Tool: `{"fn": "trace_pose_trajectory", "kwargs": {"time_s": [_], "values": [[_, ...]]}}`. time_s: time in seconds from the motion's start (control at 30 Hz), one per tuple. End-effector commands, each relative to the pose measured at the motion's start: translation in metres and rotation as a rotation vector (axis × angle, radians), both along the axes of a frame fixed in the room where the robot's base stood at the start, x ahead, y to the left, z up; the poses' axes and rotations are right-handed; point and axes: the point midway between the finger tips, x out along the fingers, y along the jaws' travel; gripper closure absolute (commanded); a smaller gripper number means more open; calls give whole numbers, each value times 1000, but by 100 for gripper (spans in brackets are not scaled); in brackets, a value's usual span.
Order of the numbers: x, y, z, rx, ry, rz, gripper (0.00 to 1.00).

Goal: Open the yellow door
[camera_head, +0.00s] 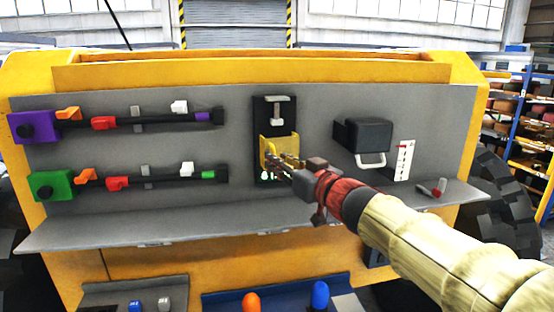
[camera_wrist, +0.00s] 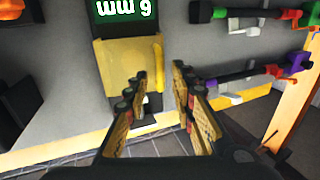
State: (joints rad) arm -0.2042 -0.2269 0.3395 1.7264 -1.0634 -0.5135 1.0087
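The yellow door (camera_head: 279,147) is on the lower part of a black housing at the middle of the grey panel. It looks closed, but my gripper partly covers it. In the wrist view, which is upside down, the yellow door (camera_wrist: 118,68) has a raised yellow bar handle (camera_wrist: 158,66) along its right side. My gripper (camera_head: 285,162) is in front of the door in the head view. In the wrist view my gripper (camera_wrist: 160,82) is open, its two fingers apart with nothing held between them. The handle is just beyond the fingertips; contact cannot be told.
A grey T-shaped handle (camera_head: 275,108) is above the door. A green display (camera_wrist: 124,10) adjoins the door. A black box (camera_head: 363,136) with a pale handle sticks out at right. Purple-ended and green-ended rod assemblies (camera_head: 150,121) are at left. A grey ledge (camera_head: 130,232) runs below.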

Motion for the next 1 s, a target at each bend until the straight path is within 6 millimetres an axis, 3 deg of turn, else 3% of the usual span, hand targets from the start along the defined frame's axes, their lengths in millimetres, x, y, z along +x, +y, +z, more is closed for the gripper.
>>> {"fn": "trace_pose_trajectory", "kwargs": {"time_s": [0.2,0.47,0.9,1.0], "values": [[12,9,0,0,-1,-1,75],[13,10,0,-1,-1,-1,75],[13,9,0,0,-1,-1,100],[13,9,0,0,-1,-1,100]]}}
